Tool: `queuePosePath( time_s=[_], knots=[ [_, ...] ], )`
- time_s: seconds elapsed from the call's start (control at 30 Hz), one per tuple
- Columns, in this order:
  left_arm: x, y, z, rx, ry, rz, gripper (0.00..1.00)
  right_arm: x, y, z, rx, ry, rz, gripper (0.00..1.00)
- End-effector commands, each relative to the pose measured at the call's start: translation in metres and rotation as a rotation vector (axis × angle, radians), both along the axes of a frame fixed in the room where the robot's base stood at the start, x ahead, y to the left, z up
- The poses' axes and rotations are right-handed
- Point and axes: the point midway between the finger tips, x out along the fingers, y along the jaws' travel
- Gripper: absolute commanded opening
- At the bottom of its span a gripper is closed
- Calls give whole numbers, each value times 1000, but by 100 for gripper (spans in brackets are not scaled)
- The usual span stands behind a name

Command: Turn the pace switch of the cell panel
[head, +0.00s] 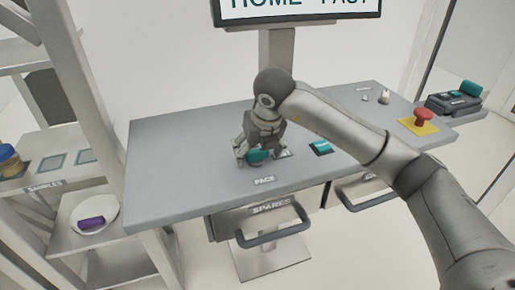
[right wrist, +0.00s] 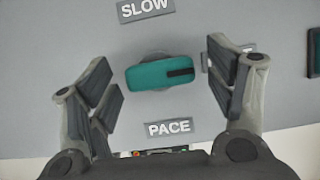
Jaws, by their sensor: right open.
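The pace switch is a teal knob (head: 257,156) on the grey cell panel (head: 180,150). In the right wrist view the knob (right wrist: 150,76) lies crosswise, its black mark pointing right. A SLOW label (right wrist: 145,9) is above it and a PACE label (right wrist: 169,128) below. Another label to its right is mostly hidden by a finger. My right gripper (head: 258,149) is over the knob, pointing down. In the right wrist view its open fingers (right wrist: 164,82) stand on either side of the knob, with gaps at both sides. My left gripper is not in view.
A teal button (head: 321,147) and a red emergency button (head: 423,117) are to the right on the panel. A screen (head: 297,10) stands behind, partly cut off. Drawers with handles, one marked SPARES (head: 270,207), are below the front edge. A shelf is at left.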

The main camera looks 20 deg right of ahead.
Motion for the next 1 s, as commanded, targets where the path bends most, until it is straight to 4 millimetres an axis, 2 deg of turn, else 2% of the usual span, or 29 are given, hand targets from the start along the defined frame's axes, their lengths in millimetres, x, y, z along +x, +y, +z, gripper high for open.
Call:
queuePosePath(
  time_s=[0.13,0.17,0.5,0.77,1.0],
  knots=[
    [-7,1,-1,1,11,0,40,0,0,0,0,0,0,77],
    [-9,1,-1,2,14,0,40,0,0,0,0,0,0,74],
    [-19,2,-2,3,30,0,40,0,0,0,0,0,0,31],
    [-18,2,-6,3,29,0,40,0,0,-1,1,1,26,31],
    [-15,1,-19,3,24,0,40,1,-1,-2,1,-1,144,31]
  ],
)
